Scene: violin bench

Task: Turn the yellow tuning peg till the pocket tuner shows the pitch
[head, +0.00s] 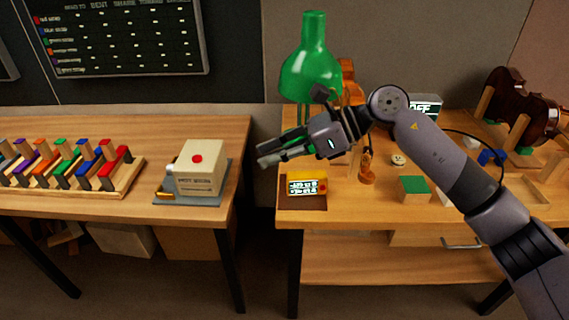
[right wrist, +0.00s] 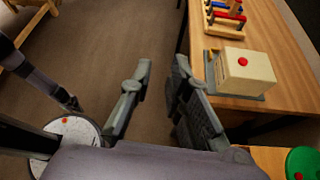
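The pocket tuner (head: 323,187) is a small orange-yellow device with a lit display, lying near the left front corner of the right bench; the text is too small to read. A dark brown violin (head: 510,92) stands in a support at the bench's far right. I cannot pick out the yellow tuning peg. My right gripper (head: 268,152) is above the bench's left edge, up and left of the tuner. It is empty, its fingers apart in the right wrist view (right wrist: 160,95). My left gripper (right wrist: 72,104) seems to show small at that view's left; its fingers are unclear.
A green lamp (head: 312,72) stands behind my right gripper. A green-topped block (head: 413,189) and a brown scroll-shaped piece (head: 367,168) are on the right bench. A cream box with a red button (head: 200,168) and a colored peg rack (head: 128,190) are on the left bench. A gap separates the benches.

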